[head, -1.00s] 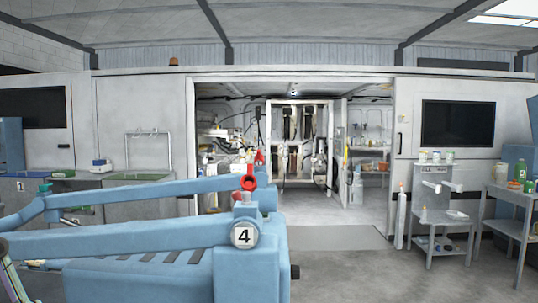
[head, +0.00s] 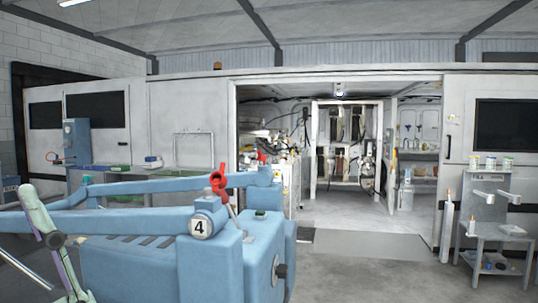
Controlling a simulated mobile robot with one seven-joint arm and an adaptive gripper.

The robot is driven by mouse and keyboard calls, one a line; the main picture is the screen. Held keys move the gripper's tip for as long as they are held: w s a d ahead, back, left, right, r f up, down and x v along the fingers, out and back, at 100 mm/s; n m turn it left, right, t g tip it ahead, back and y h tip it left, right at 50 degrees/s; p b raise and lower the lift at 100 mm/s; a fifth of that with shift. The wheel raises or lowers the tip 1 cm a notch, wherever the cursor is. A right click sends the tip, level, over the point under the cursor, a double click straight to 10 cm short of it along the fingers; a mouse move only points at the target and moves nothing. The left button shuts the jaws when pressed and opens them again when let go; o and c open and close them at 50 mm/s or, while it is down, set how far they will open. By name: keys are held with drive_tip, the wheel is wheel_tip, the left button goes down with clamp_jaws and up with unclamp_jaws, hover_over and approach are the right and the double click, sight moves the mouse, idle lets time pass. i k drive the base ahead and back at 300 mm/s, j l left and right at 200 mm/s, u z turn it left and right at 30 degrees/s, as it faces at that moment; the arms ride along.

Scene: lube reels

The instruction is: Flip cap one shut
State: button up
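I cannot make out a cap marked one in the head view. A big blue machine (head: 150,262) fills the lower left, with long blue bars (head: 120,222) across its top. A round white label with the number 4 (head: 199,227) is on the end of the near bar. A red fitting (head: 219,184) stands just above that label, and a smaller red piece (head: 261,157) shows behind it. A pale green jointed part (head: 45,232) stands at the lower left; I cannot tell whether it is mine. My gripper is not in view.
An open doorway (head: 340,150) leads into a room with shelves and hoses. A grey stand (head: 490,225) with small containers is at the right. A bench (head: 180,172) lines the left wall. Grey floor is clear in front of the doorway and at lower right.

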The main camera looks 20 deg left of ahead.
sight(261, 160)
drive_tip(key=i+l, duration=0.1)
drive_tip(key=l, duration=0.3)
drive_tip(key=i+l+u, duration=0.15)
drive_tip(key=l, duration=0.65)
drive_tip(key=i+l+u, duration=0.1)
drive_tip(key=i+l, duration=0.15)
drive_tip(key=i+l+u, duration=0.1)
drive_tip(key=l, duration=0.4)
drive_tip(key=i+l+u, duration=0.1)
drive_tip(key=i+l, duration=0.2)
drive_tip(key=i+l+u, duration=0.3)
drive_tip(key=i+l, duration=0.6)
drive_tip(key=i+j, duration=0.25)
drive_tip(key=i, duration=0.15)
drive_tip(key=i+j+u, duration=0.1)
drive_tip(key=i, duration=0.3)
drive_tip(key=j, duration=0.1)
